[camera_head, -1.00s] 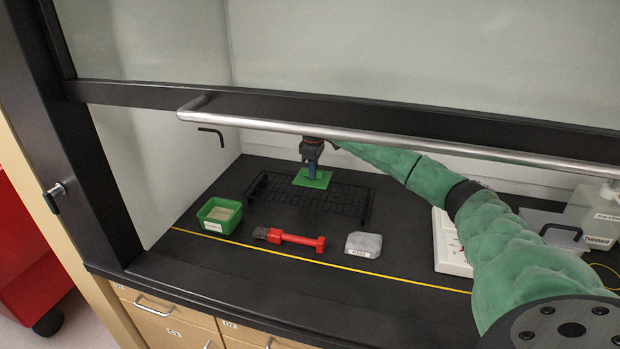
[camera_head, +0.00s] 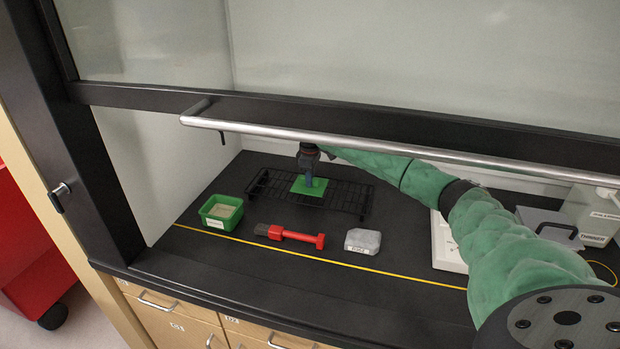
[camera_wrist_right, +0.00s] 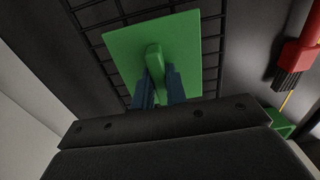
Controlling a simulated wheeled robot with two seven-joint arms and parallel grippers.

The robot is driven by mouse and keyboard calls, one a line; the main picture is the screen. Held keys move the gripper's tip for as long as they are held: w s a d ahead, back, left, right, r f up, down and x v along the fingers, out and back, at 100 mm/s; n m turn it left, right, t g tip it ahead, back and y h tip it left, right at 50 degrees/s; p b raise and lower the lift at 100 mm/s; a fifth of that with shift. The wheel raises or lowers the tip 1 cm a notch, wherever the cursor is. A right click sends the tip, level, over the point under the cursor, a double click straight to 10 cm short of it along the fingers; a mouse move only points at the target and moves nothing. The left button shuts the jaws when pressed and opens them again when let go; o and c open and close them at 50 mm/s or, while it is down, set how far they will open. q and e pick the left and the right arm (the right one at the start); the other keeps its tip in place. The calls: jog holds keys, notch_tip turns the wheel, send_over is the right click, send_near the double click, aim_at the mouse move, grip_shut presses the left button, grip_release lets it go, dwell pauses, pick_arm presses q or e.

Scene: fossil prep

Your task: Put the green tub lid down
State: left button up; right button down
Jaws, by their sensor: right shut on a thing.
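The green tub lid (camera_head: 300,188) is a flat green square at the black wire rack (camera_head: 345,197) in the head view. I cannot tell whether it rests on the rack or is held just above it. My right gripper (camera_head: 309,183) points down and is shut on the lid's raised handle. The right wrist view shows the lid (camera_wrist_right: 190,45) with its handle between the two blue fingers (camera_wrist_right: 160,85). The open green tub (camera_head: 207,221), with pale contents, stands left of the rack. My left gripper is not in view.
A red-handled brush (camera_head: 290,235) and a grey labelled block (camera_head: 363,241) lie in front of the rack. A white device (camera_head: 446,245) and a container (camera_head: 597,225) stand at right. The hood's sash bar (camera_head: 400,152) crosses above my right arm.

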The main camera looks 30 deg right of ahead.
jog(key=c, duration=1.4)
grip_release()
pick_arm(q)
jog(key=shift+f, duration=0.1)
pick_arm(e)
jog(key=shift+r, duration=0.3)
pick_arm(q)
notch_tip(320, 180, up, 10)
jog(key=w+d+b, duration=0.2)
jog(key=b, duration=0.1)
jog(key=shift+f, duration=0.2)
pick_arm(e)
notch_tip(320, 180, up, 12)
jog(key=shift+f, duration=0.2)
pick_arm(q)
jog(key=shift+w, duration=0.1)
